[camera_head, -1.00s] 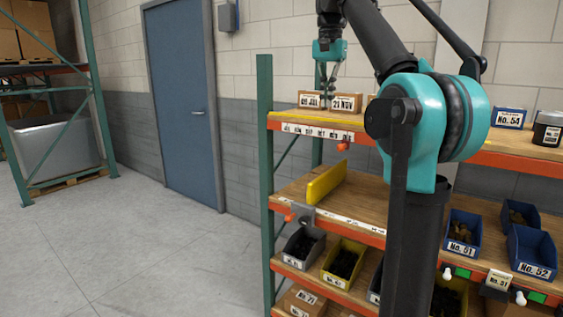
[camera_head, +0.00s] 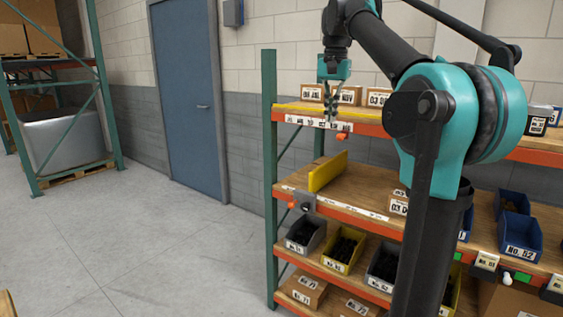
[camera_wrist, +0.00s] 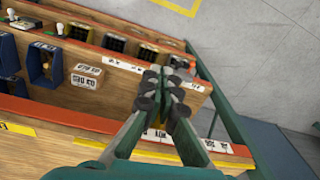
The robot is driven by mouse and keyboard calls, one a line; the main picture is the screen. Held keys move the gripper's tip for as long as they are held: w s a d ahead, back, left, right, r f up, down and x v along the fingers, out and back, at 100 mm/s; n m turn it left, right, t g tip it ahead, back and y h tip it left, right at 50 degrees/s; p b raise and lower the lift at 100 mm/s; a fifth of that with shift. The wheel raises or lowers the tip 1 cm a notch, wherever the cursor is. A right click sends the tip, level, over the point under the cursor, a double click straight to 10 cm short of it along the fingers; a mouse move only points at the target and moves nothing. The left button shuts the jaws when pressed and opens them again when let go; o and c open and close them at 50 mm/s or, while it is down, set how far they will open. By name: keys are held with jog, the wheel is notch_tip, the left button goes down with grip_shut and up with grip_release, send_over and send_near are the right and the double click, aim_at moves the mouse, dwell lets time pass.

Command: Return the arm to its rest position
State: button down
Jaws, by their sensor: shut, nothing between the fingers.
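My gripper (camera_head: 332,118) is shut and empty, pointing down at the end of my teal and black arm. In the head view it hangs in front of the upper shelf's labelled front edge (camera_head: 318,121), near its left end. In the wrist view my gripper (camera_wrist: 164,92) has its dark fingertips together, with nothing between them. The shelf edge and the lower shelf show behind and below the fingers there. I cannot tell the exact gap between gripper and shelf edge.
Labelled cardboard boxes (camera_head: 347,95) stand on the upper shelf behind my gripper. A yellow divider (camera_head: 327,171) stands on the middle shelf. Bins (camera_head: 344,249) fill the lower shelf. A green post (camera_head: 270,160) bounds the shelf's left; open floor (camera_head: 150,250) lies beyond.

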jog(key=s+d+f+n+t, duration=0.1)
jog(key=s+f, duration=0.2)
jog(key=f, duration=1)
jog(key=s+d+f+n+t, duration=0.1)
jog(key=s+d+f+n, duration=0.1)
jog(key=f, duration=1)
jog(key=s+d+f+n+t, duration=0.1)
jog(key=s+f+n, duration=0.1)
jog(key=s+f, duration=1.6)
notch_tip(320, 180, down, 4)
jog(key=shift+s+d+f+n, duration=0.1)
jog(key=shift+s+d+n, duration=0.1)
jog(key=shift+d+n, duration=0.15)
